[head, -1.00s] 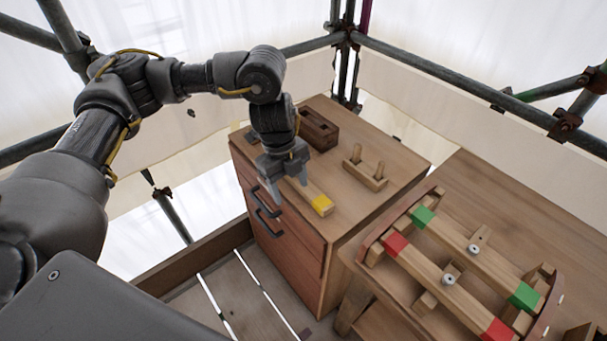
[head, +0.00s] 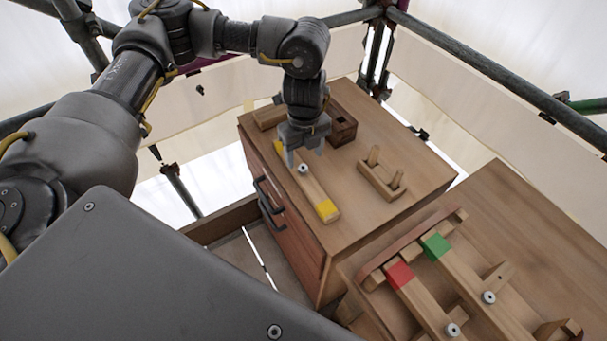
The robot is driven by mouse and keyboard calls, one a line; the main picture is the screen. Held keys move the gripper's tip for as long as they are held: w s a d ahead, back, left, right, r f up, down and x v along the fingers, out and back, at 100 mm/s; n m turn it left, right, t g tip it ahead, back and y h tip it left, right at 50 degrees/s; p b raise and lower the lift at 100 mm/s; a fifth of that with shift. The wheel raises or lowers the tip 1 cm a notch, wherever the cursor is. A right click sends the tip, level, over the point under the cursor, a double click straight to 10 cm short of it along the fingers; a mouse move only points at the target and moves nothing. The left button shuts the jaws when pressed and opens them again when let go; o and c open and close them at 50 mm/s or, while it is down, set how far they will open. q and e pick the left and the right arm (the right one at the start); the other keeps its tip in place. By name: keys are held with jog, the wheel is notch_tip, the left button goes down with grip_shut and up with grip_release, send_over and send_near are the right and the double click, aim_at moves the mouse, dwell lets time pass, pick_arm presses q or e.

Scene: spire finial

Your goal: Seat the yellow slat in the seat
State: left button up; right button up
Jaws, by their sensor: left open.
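The yellow slat (head: 315,190) is a light wooden bar with yellow ends and a pale round fitting near its middle. It lies on top of the wooden cabinet, along its left side. My left gripper (head: 305,157) points down over the far half of the slat, open, with the fingers apart and nothing held. I cannot tell how high the fingertips are above the slat. A red-ended slat (head: 418,300) and a green-ended slat (head: 462,272) lie side by side in a wooden frame (head: 372,281) at the lower right. No empty seat shows clearly. My right gripper is out of view.
On the cabinet top (head: 360,215) stand a dark wooden box (head: 342,126) behind the gripper and a small rack with two pegs (head: 381,181) to the right. Black handles (head: 268,205) stick out from the cabinet front. Scaffold poles (head: 480,65) run behind.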

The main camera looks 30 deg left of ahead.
aim_at(303, 168)
pick_arm(q)
jog(key=shift+w+f, duration=0.1)
jog(key=shift+f, duration=0.75)
jog(key=shift+a+f, duration=0.1)
jog(key=shift+f+p, duration=0.3)
jog(key=shift+f, duration=0.1)
notch_tip(303, 168, down, 4)
jog(key=shift+a+f+p, duration=0.15)
jog(key=shift+p, duration=0.3)
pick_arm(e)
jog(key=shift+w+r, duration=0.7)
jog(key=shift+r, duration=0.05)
pick_arm(q)
jog(key=shift+c, duration=0.3)
jog(key=c, duration=1.1)
